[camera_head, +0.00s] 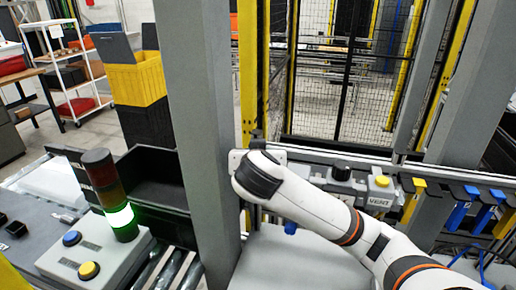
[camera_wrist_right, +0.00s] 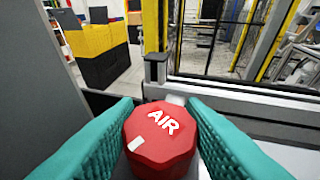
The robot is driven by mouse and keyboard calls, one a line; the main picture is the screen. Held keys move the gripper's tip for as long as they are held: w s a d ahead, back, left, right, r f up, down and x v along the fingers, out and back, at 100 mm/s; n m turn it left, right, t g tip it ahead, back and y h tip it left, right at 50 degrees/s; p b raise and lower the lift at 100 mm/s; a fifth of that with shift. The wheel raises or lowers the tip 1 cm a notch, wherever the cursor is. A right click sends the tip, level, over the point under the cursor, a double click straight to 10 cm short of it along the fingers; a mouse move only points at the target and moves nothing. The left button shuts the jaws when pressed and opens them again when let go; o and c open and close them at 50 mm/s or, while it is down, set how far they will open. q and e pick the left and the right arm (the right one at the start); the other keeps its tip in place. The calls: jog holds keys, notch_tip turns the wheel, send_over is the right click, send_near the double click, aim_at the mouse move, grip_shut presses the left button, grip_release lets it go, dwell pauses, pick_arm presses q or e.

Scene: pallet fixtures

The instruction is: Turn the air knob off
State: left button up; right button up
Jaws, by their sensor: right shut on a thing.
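The red AIR knob (camera_wrist_right: 160,137) is in the lower middle of the right wrist view, with white letters on top and a white mark at its lower-left edge. My right gripper (camera_wrist_right: 161,130) has its two teal fingers on either side of the knob, shut on it. In the head view my right arm reaches in from the lower right to the panel beside the grey post. There the arm's end hides the knob and the fingers. My left gripper is in neither view.
A grey post (camera_head: 203,120) stands just left of my right arm's end. A panel with a VENT label and yellow button (camera_head: 382,181) lies to its right. A lit stack light (camera_head: 112,190) and a button box (camera_head: 92,251) stand at lower left.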

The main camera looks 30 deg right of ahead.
jog(key=shift+m+g+h, duration=0.5)
jog(key=shift+m+h, duration=0.1)
jog(key=shift+h, duration=0.1)
jog(key=shift+f+p, duration=0.1)
jog(key=shift+p, duration=0.2)
jog(key=o, duration=1)
jog(key=shift+s+a+r, duration=0.25)
jog(key=shift+s+a, duration=0.05)
jog(key=shift+a, duration=0.05)
jog(key=p+v, duration=0.3)
jog(key=v, duration=0.8)
jog(key=shift+p, duration=0.3)
jog(key=shift+w+a, duration=0.1)
